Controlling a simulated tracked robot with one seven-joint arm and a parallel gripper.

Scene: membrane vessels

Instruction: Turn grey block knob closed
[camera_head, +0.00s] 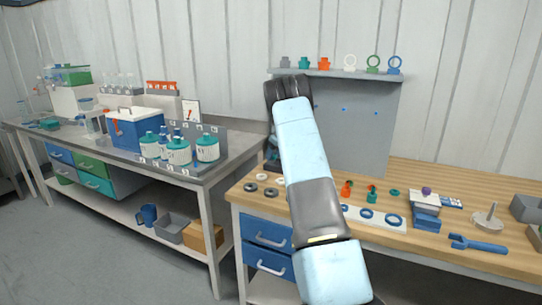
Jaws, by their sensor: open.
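A small block stack with a grey-white top and blue lower parts (426,212) stands on the wooden bench at the right. A purple knob (426,190) sits on its top. I cannot tell for sure that this is the grey block of the task, nor how far its knob is turned.
A grey panel with a shelf (340,73) backs the wooden bench (470,239). Small coloured fittings, a white strip with blue rings (375,217), a grey disc with a peg (488,219) and a blue wrench (477,244) lie there. Bottles (179,152) stand on the left bench.

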